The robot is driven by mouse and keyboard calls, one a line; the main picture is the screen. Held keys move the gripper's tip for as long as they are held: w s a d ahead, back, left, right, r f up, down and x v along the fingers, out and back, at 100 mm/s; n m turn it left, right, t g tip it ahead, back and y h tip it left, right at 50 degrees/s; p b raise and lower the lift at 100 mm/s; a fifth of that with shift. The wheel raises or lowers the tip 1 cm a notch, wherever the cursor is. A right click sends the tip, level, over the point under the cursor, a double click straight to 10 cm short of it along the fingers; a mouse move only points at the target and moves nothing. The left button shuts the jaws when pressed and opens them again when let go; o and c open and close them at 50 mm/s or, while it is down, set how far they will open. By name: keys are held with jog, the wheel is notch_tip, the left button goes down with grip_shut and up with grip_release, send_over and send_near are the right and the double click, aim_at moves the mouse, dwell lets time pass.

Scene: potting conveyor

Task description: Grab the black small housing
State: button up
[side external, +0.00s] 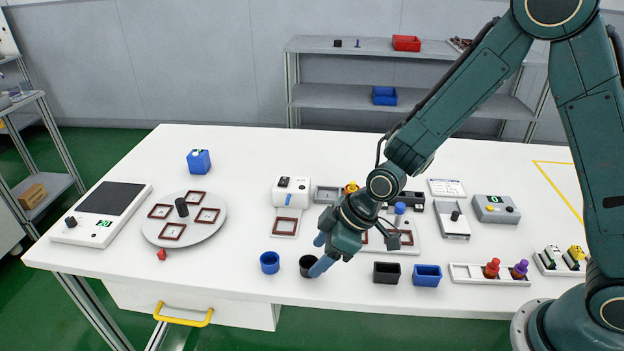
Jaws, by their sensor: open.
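A small round black housing (306,267), open at the top, stands upright near the front edge of the white table. A square black housing (386,276) stands farther right. My gripper (316,256) is low over the table at the round black housing, its light blue fingers apart. One finger shows in front of the round housing's right side, and the other is behind it. The housing's right side is partly hidden by the near finger. I cannot tell whether either finger touches it.
A round blue housing (269,263) stands just left of the round black one, and a square blue housing (427,276) right of the square black one. A turntable (183,232) with brown frames is at left. A rack (462,278) with red and purple pieces is at right.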

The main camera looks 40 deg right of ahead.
aim_at(313, 260)
jog(key=shift+x, duration=1.65)
jog(key=c, duration=1)
